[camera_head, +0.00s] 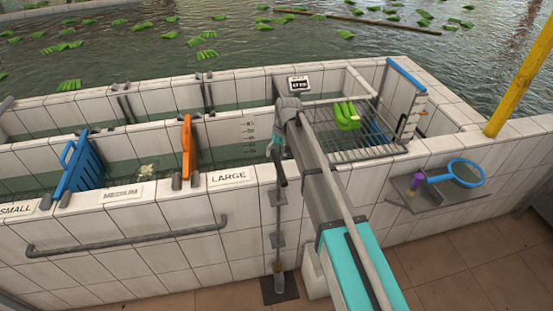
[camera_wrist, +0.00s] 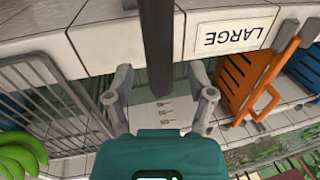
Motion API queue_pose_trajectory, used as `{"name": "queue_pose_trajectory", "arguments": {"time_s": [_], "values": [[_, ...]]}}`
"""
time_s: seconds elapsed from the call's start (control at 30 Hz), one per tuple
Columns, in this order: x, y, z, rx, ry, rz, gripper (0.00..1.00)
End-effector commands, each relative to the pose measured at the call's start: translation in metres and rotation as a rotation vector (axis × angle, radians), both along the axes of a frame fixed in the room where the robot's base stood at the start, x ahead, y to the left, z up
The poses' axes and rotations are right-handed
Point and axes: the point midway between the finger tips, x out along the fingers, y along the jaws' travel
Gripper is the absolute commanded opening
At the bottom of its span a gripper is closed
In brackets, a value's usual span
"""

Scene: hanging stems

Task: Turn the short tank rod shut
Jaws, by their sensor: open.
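A grey upright rod (camera_head: 278,222) runs down the tank's front wall through brackets, right of the LARGE label, to a dark foot plate (camera_head: 280,289). My gripper (camera_head: 279,157) is over the tank's front rim near the rod's top. In the wrist view a dark grey bar (camera_wrist: 157,45), which looks like this rod, comes down from the top edge. My gripper (camera_wrist: 161,76) is open, with one finger on each side of the bar's end in the picture. I cannot tell whether the bar is between the fingers in depth. My arm hides part of the tank behind it.
Left along the tank stand an orange gate (camera_head: 187,146) and a blue gate (camera_head: 76,165). A wire rack (camera_head: 345,146) with green bananas (camera_head: 347,115) lies right of my arm. A grey handrail (camera_head: 125,239) crosses the front wall. A shelf (camera_head: 435,197) holds a blue net.

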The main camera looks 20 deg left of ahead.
Motion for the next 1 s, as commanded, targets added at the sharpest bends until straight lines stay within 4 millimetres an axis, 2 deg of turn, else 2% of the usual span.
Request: {"name": "queue_pose_trajectory", "arguments": {"time_s": [0.2,0.6,0.67,0.9,1.0], "values": [[-0.0011,0.0017,-0.0102,0.000,0.000,0.000,0.70],[-0.0012,0.0020,-0.0107,0.000,0.000,0.000,0.70],[-0.0012,0.0020,-0.0107,0.000,0.000,0.000,0.61],[-0.0011,0.0018,-0.0107,0.000,0.000,0.000,0.16],[-0.0007,0.0016,-0.0108,0.000,0.000,-0.001,0.00]]}}
